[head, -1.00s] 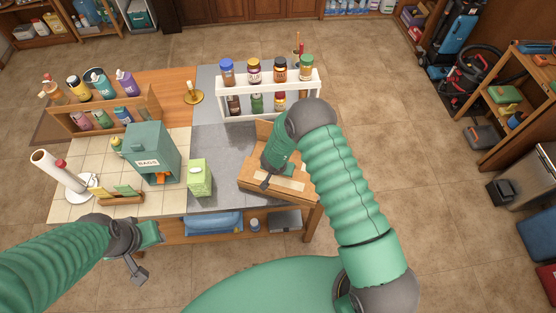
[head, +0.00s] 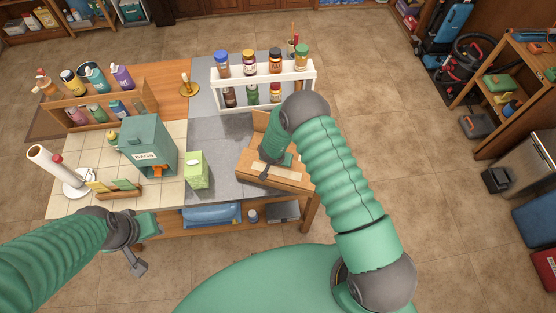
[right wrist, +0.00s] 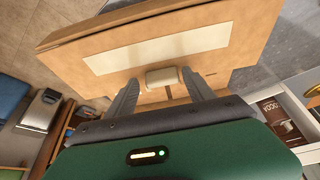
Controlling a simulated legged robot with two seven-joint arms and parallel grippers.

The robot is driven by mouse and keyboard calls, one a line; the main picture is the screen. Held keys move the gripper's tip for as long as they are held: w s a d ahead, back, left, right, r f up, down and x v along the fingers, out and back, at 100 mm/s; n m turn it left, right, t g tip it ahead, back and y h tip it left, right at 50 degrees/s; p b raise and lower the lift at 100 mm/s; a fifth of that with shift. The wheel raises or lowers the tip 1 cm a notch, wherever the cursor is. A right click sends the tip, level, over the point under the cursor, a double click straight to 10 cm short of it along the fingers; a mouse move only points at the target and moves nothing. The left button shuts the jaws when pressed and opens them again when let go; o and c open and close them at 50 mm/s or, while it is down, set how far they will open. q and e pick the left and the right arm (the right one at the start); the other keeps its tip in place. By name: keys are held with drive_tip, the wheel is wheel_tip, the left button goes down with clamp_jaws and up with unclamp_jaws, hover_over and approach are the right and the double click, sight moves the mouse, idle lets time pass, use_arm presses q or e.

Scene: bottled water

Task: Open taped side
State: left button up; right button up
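A cardboard box (head: 270,182) sits at the front right of the table, with a flap (head: 259,120) standing up at its back. A long pale strip (right wrist: 158,47) lies flat on the box face in the right wrist view. A short cream tab (right wrist: 162,77) sits at the box edge between my right fingers. My right gripper (right wrist: 158,88) is at the box with its fingers apart, one each side of the tab; gaps show beside it. My left gripper (head: 147,246) is spread and empty in front of the table. My right arm hides part of the box.
A green bags dispenser (head: 146,145) and a light green carton (head: 197,170) stand left of the box. A white rack (head: 264,85) with several jars stands behind it. A wooden rack (head: 100,104) of bottles is at the back left. Grey tabletop (head: 218,135) is clear between them.

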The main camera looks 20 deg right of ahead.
drive_tip(key=shift+w, duration=0.2)
drive_tip(key=v, duration=1.6)
drive_tip(key=shift+s+r+p, duration=0.25)
drive_tip(key=shift+p, duration=0.1)
drive_tip(key=shift+w, duration=0.1)
